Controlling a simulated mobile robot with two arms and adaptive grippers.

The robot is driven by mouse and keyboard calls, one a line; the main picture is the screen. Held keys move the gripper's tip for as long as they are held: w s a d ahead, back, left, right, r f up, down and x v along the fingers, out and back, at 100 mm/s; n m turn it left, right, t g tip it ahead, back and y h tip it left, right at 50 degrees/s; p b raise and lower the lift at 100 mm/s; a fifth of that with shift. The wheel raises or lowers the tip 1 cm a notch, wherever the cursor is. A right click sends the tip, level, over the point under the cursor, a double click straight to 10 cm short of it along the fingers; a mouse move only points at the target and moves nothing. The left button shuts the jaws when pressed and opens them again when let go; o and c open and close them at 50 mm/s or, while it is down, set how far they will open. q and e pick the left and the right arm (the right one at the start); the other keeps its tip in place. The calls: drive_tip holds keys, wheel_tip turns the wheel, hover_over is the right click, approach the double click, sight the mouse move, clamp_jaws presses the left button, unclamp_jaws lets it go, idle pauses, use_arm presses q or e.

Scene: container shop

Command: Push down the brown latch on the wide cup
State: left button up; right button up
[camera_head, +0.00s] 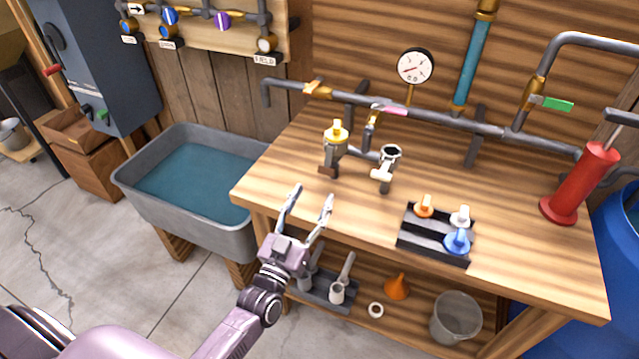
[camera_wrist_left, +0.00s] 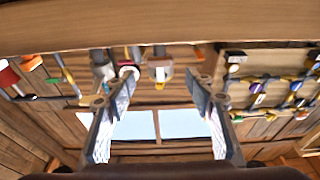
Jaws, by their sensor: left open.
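The wide cup (camera_head: 335,148) is a beige-grey fitting on the pipe at the back of the workbench, with a yellow knob on top. Its brown latch (camera_head: 328,171) sits low on its front side. The wide cup also shows in the left wrist view (camera_wrist_left: 160,70), upside down between my fingers. My left gripper (camera_head: 313,193) is open and empty, in front of the bench's front edge and apart from the cup. Its fingers also show in the left wrist view (camera_wrist_left: 158,82). My right gripper is not in view.
A narrower cup (camera_head: 390,153) with a white latch (camera_head: 382,175) stands just right of the wide cup. A black holder (camera_head: 420,245) with several valve handles sits at the front right. A red pump (camera_head: 583,185) stands at the right. A water-filled tub (camera_head: 150,190) stands left of the bench (camera_head: 290,160).

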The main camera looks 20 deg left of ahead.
use_arm(q)
drive_tip(key=v, duration=0.5)
drive_tip(key=shift+f, duration=0.1)
idle(0.4)
